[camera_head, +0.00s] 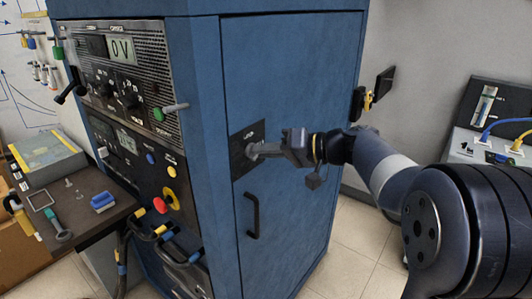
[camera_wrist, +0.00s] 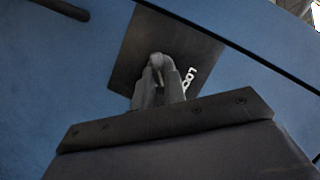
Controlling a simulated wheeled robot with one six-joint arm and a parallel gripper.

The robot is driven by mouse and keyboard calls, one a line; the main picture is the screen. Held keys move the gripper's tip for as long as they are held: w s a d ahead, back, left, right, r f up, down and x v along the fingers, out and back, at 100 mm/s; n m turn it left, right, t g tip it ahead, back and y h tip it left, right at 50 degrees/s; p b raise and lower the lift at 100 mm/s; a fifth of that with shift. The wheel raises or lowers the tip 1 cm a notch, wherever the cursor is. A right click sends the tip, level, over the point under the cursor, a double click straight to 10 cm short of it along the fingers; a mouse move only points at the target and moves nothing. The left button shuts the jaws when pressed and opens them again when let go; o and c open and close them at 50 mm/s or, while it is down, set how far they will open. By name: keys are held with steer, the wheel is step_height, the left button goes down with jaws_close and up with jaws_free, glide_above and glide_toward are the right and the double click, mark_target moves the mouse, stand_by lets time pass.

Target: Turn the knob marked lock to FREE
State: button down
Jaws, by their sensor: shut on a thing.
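The lock knob (camera_wrist: 157,64) is a small grey knob on a dark plate (camera_wrist: 133,62) lettered "LOCK", which is partly cut off by my gripper. In the head view the plate (camera_head: 239,149) is on the blue door of the cabinet, above its black handle. My gripper (camera_head: 256,151) reaches in from the right and its fingertips are at the knob. In the wrist view my gripper (camera_wrist: 161,85) has its two fingers closed around the knob. The fingers hide most of the knob, and I cannot read which position it points to.
The blue cabinet (camera_head: 285,60) has a black door handle (camera_head: 251,215) below the plate. Its left face holds a display reading "0 V", a red and yellow knob (camera_head: 167,199) and cables. A side table (camera_head: 85,211) stands left, a console (camera_head: 490,125) right.

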steer(key=shift+w+d+f+m+y+b, duration=0.15)
steer(key=shift+m+y+b, duration=0.5)
steer(key=shift+m, duration=0.95)
steer(key=shift+a+f+m+y+b, duration=0.1)
steer(key=shift+f+m+y+b, duration=0.15)
steer(key=shift+m+y, duration=1.05)
steer(key=shift+m+h, duration=0.35)
steer(key=shift+m, duration=0.05)
steer(key=c, duration=1.5)
jaws_free()
steer(key=shift+g, duration=0.3)
steer(key=shift+o, duration=0.2)
steer(key=shift+d, duration=0.1)
steer(key=v, duration=1)
steer(key=shift+d, duration=0.3)
steer(key=shift+a, duration=0.1)
